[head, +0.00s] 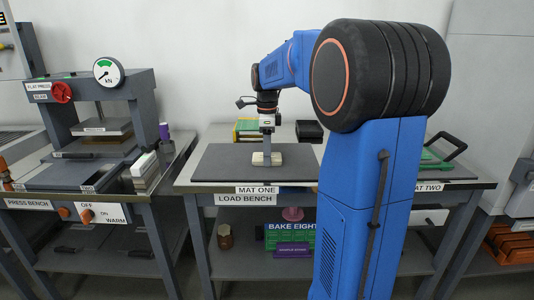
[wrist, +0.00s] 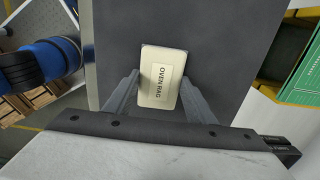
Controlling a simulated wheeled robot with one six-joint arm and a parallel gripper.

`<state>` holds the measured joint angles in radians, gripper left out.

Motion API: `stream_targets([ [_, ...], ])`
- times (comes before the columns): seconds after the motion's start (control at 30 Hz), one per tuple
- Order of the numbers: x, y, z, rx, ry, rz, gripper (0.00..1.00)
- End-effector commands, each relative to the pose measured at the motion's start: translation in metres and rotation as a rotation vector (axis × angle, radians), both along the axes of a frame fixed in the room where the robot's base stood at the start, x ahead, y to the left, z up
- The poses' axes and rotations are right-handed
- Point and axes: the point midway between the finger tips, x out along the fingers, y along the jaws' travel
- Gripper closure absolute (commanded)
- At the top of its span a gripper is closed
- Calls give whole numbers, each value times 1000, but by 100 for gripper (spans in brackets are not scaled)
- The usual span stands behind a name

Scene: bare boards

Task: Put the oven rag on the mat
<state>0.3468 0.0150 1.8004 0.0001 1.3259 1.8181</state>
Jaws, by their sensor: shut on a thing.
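The oven rag (head: 266,159) is a cream block-like piece. Its "OVEN RAG" label shows in the wrist view (wrist: 161,80). My gripper (head: 267,152) points down and is shut on the rag, with one finger on each side. The rag is over the dark grey mat (head: 220,165) on the load bench, above the label "MAT ONE". I cannot tell whether the rag touches the mat. A second label, "MAT TWO" (head: 428,187), is at the right end of the bench, mostly behind my arm.
A green and yellow stack (head: 247,130) and a black box (head: 310,131) stand behind the mat. The press (head: 95,120) is on the left bench, with a pale stack (head: 145,170) at its edge. A green item with a black handle (head: 440,155) sits at right.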

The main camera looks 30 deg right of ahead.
Motion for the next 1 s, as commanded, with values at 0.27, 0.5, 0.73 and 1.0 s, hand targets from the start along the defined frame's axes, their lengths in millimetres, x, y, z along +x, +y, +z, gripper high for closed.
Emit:
stream_targets([
  [0.27,0,0,-1,0,0,0,31],
  [0.5,0,0,3,0,0,0,31],
  [0.73,1,0,34,0,-2,0,31],
  [1.0,1,0,86,-1,-2,0,31],
])
